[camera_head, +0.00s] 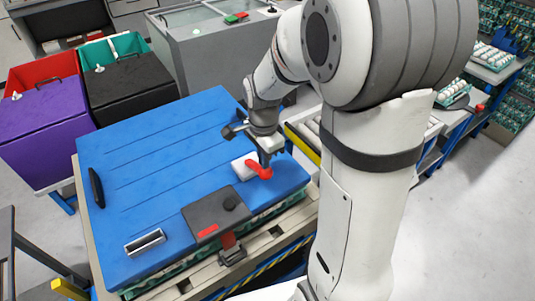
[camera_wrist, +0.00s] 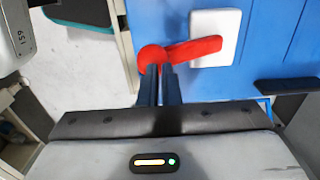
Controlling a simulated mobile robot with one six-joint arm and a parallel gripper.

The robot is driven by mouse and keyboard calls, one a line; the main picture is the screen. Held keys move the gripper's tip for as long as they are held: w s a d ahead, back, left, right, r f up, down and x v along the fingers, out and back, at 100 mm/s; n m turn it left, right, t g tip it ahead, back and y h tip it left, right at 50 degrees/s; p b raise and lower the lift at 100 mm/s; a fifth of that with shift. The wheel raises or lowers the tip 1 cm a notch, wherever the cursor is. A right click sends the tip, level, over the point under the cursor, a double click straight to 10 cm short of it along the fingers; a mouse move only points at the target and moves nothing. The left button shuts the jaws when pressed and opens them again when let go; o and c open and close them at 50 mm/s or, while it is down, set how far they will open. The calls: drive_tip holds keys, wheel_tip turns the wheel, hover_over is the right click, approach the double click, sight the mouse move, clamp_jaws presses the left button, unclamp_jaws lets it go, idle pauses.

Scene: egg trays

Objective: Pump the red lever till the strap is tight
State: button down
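The red lever (camera_head: 262,171) sticks out from a white block (camera_head: 243,167) on the blue lid (camera_head: 150,170), near its right edge. In the wrist view the lever (camera_wrist: 195,48) runs left from the white block (camera_wrist: 213,40) to a round red knob. My gripper (camera_head: 266,155) points down at the lever. In the wrist view its two dark fingers (camera_wrist: 160,80) stand close together with a thin gap, narrower than the knob. Their tips overlap the knob; I cannot tell whether they touch it. I cannot make out the strap.
A slotted metal piece (camera_head: 145,242) lies front left. Purple (camera_head: 45,125) and black (camera_head: 130,85) bins stand behind left. My arm covers much of the right side.

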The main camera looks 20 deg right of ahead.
drive_tip(key=shift+s+f+b, duration=0.2)
drive_tip(key=shift+f+b, duration=1.1)
drive_tip(key=shift+f, duration=0.55)
drive_tip(key=shift+w+a+r+p, duration=0.1)
drive_tip(key=shift+w+r+p, duration=0.05)
drive_tip(key=shift+r+p, duration=0.7)
drive_tip(key=shift+w+d+r+p, duration=0.1)
drive_tip(key=shift+w+r+p, duration=0.1)
drive_tip(key=shift+r+p, duration=0.65)
drive_tip(key=shift+w+a+r+p, duration=0.15)
drive_tip(key=shift+r+p, duration=0.4)
drive_tip(key=shift+r, duration=0.6)
drive_tip(key=s+d+r+n+t, duration=0.1)
drive_tip(key=s+r+n, duration=0.4)
drive_tip(key=s+n, duration=0.2)
drive_tip(key=s+r+n+t, duration=0.2)
drive_tip(key=s+r+n, duration=0.3)
drive_tip(key=s+n, duration=0.2)
drive_tip(key=shift+s+d, duration=0.35)
drive_tip(key=shift+s, duration=0.45)
drive_tip(key=shift+r, duration=0.1)
